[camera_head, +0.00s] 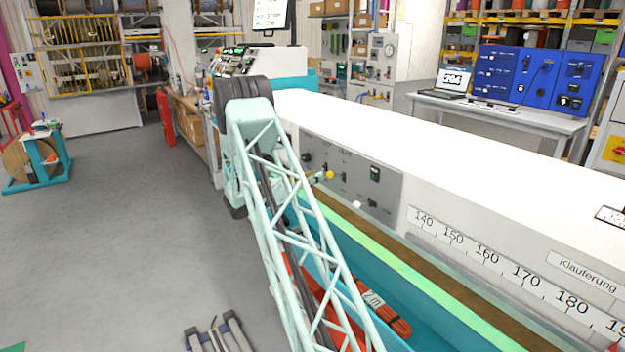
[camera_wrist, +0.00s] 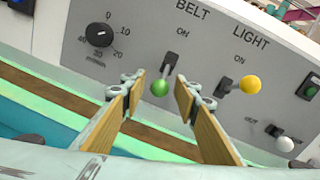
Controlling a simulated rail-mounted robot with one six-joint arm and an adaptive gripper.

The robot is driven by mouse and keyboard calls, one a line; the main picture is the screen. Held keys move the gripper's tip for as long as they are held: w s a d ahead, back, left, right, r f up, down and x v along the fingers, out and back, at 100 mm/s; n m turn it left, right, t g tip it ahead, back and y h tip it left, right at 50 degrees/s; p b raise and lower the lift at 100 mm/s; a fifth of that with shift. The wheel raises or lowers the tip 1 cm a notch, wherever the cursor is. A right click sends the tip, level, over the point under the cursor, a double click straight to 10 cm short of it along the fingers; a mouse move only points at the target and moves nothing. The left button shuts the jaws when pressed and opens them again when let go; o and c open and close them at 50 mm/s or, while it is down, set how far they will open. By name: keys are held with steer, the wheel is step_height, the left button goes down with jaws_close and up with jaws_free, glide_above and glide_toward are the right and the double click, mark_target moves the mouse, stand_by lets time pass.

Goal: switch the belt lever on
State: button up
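The belt lever has a green ball knob (camera_wrist: 160,88) and a dark stem below the words BELT and ON on a grey panel (camera_wrist: 140,30). Its knob hangs down from the stem, away from the ON label. My gripper (camera_wrist: 159,84) is open, with its two wooden-faced fingers apart on either side of the green knob in the wrist view. I cannot tell whether either finger touches it. In the head view the same panel (camera_head: 386,190) shows on the white machine. The belt lever and most of my gripper are hard to make out there behind my arm.
The light lever with a yellow knob (camera_wrist: 250,84) stands just right of my right finger. A white-knobbed lever (camera_wrist: 285,144) is lower right. A black dial (camera_wrist: 99,35) is at upper left. A green light strip (camera_head: 415,273) and brown ledge run below the panel.

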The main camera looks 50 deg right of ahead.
jaws_close()
